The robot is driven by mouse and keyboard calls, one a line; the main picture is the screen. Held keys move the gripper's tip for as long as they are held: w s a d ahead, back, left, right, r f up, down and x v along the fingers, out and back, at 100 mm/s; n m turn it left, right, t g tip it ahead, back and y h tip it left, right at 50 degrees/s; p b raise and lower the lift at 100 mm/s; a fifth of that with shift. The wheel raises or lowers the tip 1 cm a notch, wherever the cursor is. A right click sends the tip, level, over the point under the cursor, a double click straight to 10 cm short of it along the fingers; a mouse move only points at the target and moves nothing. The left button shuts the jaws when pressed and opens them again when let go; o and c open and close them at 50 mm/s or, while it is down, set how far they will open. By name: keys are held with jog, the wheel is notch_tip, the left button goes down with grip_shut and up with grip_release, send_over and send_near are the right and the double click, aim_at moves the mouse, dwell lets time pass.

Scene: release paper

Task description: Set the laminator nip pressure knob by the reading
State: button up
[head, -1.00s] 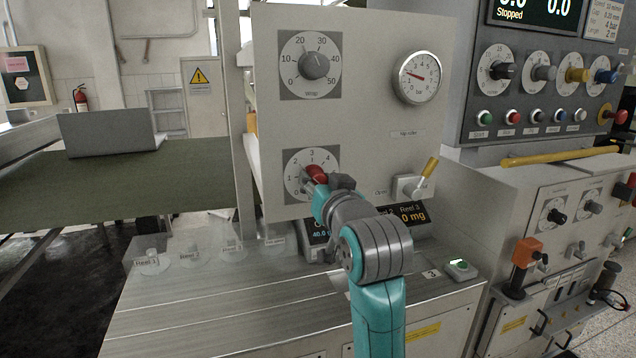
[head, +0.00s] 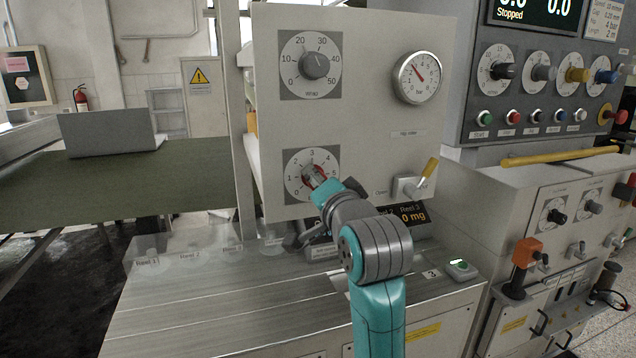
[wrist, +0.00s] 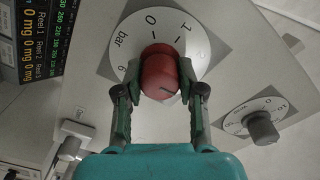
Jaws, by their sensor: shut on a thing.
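The red nip pressure knob (wrist: 160,72) sits on a white dial marked in bar (wrist: 200,50) in the wrist view. My gripper (wrist: 160,80) is shut on it, one finger on each side. A short dark line shows on the knob's face. In the head view, my gripper (head: 316,177) covers most of the knob on the lower panel dial (head: 292,160). The round pressure gauge (head: 417,77) is at the panel's upper right. Its red needle points up and left, at about 2. A label (head: 605,20) at the top right appears to read 4 bar.
A grey wrap knob (head: 315,65) is above on the same panel. A yellow-handled lever (head: 428,170) stands right of my arm. A small display (head: 410,216) is below the panel. A green button (head: 460,266) is on the bench at right.

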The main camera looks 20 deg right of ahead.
dwell(0.4)
jog(key=o, duration=1.1)
jog(key=shift+o, duration=0.2)
jog(key=s, duration=0.7)
jog(key=shift+s, duration=0.25)
jog(key=shift+f, duration=0.1)
